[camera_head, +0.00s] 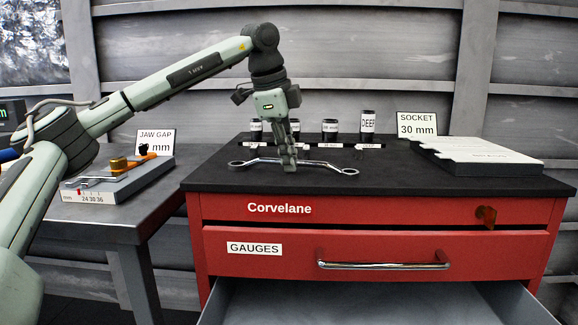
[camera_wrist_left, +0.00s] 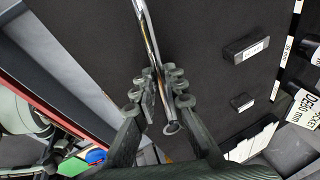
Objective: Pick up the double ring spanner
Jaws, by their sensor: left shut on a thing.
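The double ring spanner (camera_head: 322,165) is a long shiny metal bar with a ring at each end. It lies crosswise at the black top of the red cabinet; I cannot tell whether it touches the top or is just above it. My left gripper (camera_head: 288,165) points down over its middle and is shut on it, with a ring end showing on each side. In the left wrist view the spanner (camera_wrist_left: 150,38) runs between the fingers of my left gripper (camera_wrist_left: 163,95). My right gripper is not in view.
Several labelled sockets (camera_head: 330,130) stand behind the spanner. A "SOCKET 30 mm" sign (camera_head: 416,125) and a pale flat tray (camera_head: 475,150) are at the right. A jaw-gap gauge (camera_head: 120,178) sits on the left grey table (camera_head: 150,212). A drawer (camera_head: 370,300) is open below.

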